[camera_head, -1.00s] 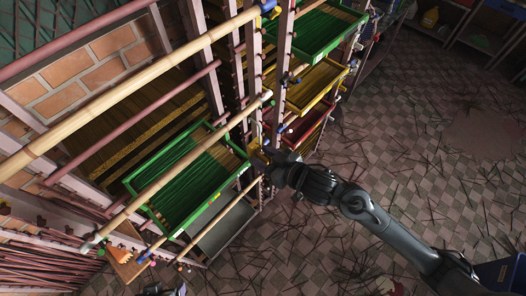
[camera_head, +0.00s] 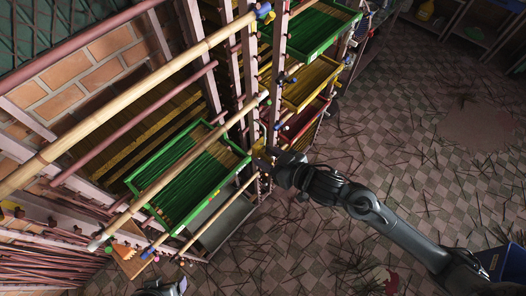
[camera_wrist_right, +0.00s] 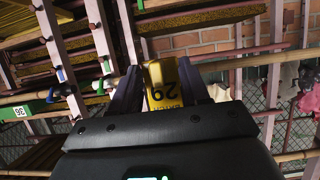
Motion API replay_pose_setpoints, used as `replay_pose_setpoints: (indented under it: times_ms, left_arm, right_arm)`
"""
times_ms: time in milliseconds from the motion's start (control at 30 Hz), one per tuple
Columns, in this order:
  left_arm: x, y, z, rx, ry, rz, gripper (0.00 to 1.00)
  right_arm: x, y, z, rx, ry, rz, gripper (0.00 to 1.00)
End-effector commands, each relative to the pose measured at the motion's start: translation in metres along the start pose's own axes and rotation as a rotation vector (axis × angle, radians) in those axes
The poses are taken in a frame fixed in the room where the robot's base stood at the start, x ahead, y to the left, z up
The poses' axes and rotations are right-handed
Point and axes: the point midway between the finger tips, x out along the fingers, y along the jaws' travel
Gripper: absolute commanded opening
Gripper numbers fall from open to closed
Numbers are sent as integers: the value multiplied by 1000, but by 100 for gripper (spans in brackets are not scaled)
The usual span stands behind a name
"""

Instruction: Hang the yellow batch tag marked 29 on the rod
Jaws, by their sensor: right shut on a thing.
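My right gripper (camera_head: 264,160) is beside the rack's upright, at the right end of the green tray. In the right wrist view its two fingers (camera_wrist_right: 160,88) are shut on the yellow batch tag (camera_wrist_right: 164,84), which shows a dark 29 and smaller lettering. In the head view only a small yellow patch shows at the fingertips. Several bamboo rods cross the rack; a long one (camera_head: 185,166) runs over the green tray toward the gripper. I cannot tell whether the tag touches any rod.
A green tray (camera_head: 165,222) of sticks lies left of the gripper. Yellow (camera_head: 309,101) and red (camera_head: 316,113) trays are above it. The floor at right is open, with scattered sticks.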

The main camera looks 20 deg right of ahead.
Motion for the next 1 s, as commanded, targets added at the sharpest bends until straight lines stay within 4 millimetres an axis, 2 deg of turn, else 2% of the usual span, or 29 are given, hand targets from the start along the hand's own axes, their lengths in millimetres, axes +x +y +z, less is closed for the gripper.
replay_pose_setpoints:
  times_ms: [700,1000]
  left_arm:
    - [-12,-1,-4,3,0,-2,75]
    - [-13,1,-4,-5,1,4,75]
  right_arm:
    - [-53,0,21,0,-1,-1,10]
    - [-60,0,24,-1,0,0,10]
